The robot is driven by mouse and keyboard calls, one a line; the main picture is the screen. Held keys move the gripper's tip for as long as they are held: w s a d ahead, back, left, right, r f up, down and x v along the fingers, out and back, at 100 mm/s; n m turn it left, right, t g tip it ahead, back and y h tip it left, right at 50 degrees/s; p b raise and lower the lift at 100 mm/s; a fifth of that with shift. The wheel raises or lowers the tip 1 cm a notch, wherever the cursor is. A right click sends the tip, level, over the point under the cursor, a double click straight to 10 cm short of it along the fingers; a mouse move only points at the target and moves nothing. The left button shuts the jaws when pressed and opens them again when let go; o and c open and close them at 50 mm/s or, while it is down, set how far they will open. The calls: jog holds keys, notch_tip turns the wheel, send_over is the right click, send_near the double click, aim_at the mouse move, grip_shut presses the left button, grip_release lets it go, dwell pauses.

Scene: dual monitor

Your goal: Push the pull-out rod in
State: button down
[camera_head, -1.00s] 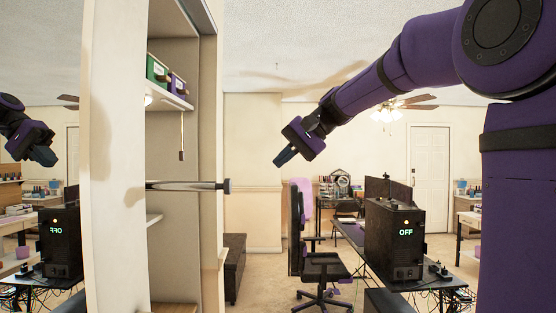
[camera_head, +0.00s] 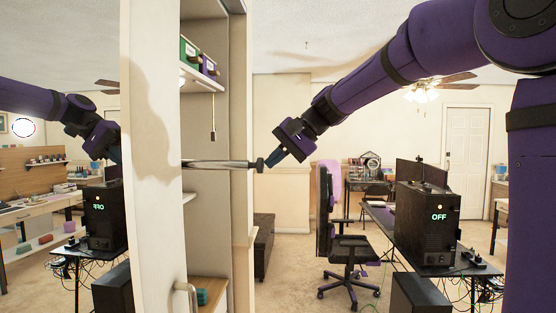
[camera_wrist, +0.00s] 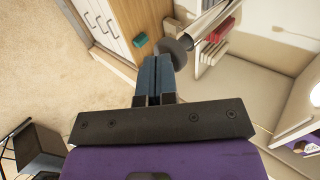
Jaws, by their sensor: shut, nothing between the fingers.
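The pull-out rod (camera_head: 222,165) is a metal rod that sticks out of the open cabinet toward the right, with a dark round knob (camera_head: 260,165) on its end. It also shows in the wrist view (camera_wrist: 205,22), with its dark disc-shaped knob (camera_wrist: 177,53) by my fingertips. My gripper (camera_head: 268,163) is shut and empty. Its blue fingertips are at the knob's outer end, on the right side of it in the head view. They look very close to or touching the knob; I cannot tell which.
The tall cabinet (camera_head: 240,120) has a mirrored door (camera_head: 150,110) on the left and shelves with small boxes (camera_head: 198,58). A black office chair (camera_head: 345,248) and a desk with a black computer case (camera_head: 425,225) stand to the right. Open floor lies between cabinet and chair.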

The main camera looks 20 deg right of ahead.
jog(key=w+a, duration=0.3)
jog(key=a, duration=0.3)
jog(key=w+a, duration=0.4)
jog(key=a, duration=0.3)
jog(key=w+a, duration=0.3)
jog(key=a, duration=0.3)
jog(key=shift+w+a, duration=0.3)
jog(key=shift+w, duration=0.1)
